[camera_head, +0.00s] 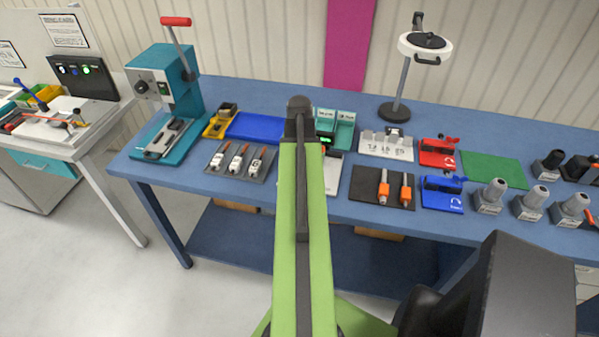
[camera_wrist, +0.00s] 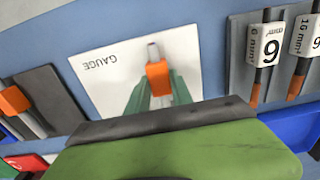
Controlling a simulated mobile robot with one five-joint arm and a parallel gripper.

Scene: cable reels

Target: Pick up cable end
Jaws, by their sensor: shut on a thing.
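In the wrist view, my gripper (camera_wrist: 158,96) is shut on a cable end (camera_wrist: 158,72) with an orange sleeve and a short grey tip. The green jaws close around it below the sleeve. It shows in front of a white card marked GAUGE (camera_wrist: 112,70); I cannot tell whether it touches the card. In the head view my green arm hides the gripper and the held cable end. Two more orange-sleeved cable ends (camera_head: 383,188) lie on a dark mat (camera_head: 365,185) right of the arm.
White-tagged cable pieces (camera_head: 237,160) lie on a grey mat left of the arm. A teal press (camera_head: 172,80) stands at the left of the blue bench (camera_head: 270,92). Red and blue tools (camera_head: 437,152) and grey connectors (camera_head: 490,197) are at right. A lamp (camera_head: 400,85) stands behind.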

